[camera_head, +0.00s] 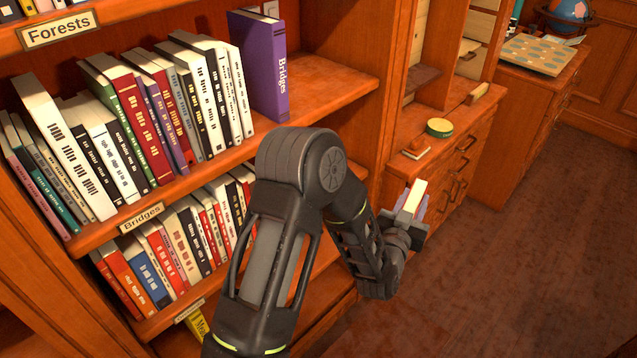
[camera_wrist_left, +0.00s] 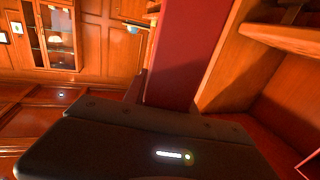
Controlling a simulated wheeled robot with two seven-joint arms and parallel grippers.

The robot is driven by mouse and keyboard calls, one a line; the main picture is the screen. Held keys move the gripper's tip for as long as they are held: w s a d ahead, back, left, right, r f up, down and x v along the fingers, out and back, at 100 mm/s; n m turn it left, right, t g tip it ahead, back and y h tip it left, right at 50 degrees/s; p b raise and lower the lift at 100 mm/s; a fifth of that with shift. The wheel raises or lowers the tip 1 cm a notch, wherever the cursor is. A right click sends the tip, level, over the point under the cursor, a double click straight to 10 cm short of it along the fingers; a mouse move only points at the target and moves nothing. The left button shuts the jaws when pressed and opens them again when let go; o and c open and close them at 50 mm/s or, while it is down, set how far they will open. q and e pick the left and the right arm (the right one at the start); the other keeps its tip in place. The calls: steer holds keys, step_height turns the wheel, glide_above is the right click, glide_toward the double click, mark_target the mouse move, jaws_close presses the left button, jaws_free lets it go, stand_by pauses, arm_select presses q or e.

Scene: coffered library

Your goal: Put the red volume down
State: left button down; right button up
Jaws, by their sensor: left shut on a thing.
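The red volume is in my left gripper (camera_head: 411,212), which is shut on it. In the head view the volume (camera_head: 415,195) shows mainly as a narrow cream edge between the fingers. It is held out in front of the cabinet with drawers, to the right of the bookcase. In the left wrist view its dark red cover (camera_wrist_left: 186,55) stands up beyond the dark gripper body. I cannot tell whether it touches any surface. My right gripper is not in view.
The bookcase shelves hold rows of books, with a purple "Bridges" book (camera_head: 265,68) at the end of the upper row. Bare shelf (camera_head: 325,80) lies to its right. A round green-and-yellow tin (camera_head: 440,127) and a small reddish block (camera_head: 416,153) sit on the cabinet top (camera_head: 462,115).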

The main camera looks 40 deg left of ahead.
arm_select(q)
steer(key=shift+w+a+n+y, duration=0.3)
steer(key=shift+a+y, duration=0.2)
steer(key=shift+a, duration=0.05)
steer(key=w+a+n+g+y, duration=0.2)
steer(key=a+n+g+y, duration=0.15)
steer(key=a+y, duration=0.3)
steer(key=s+a+r+n+g+y, duration=0.1)
steer(key=s+r+n+g+y, duration=0.1)
steer(key=r+n+g, duration=0.3)
steer(key=s+a+r+n+g+y, duration=0.2)
steer(key=r+n+g+y, duration=0.3)
steer(key=r+g, duration=0.2)
steer(key=shift+a+r+n+p, duration=0.15)
steer(key=shift+a+n+p, duration=0.15)
steer(key=shift+n+p, duration=0.05)
steer(key=shift+g, duration=0.25)
steer(key=w+a+p, duration=0.1)
steer(key=a+p, duration=0.1)
steer(key=a, duration=1.4)
steer(key=shift+w+a, duration=0.25)
steer(key=shift+w, duration=0.05)
steer(key=shift+a, duration=0.1)
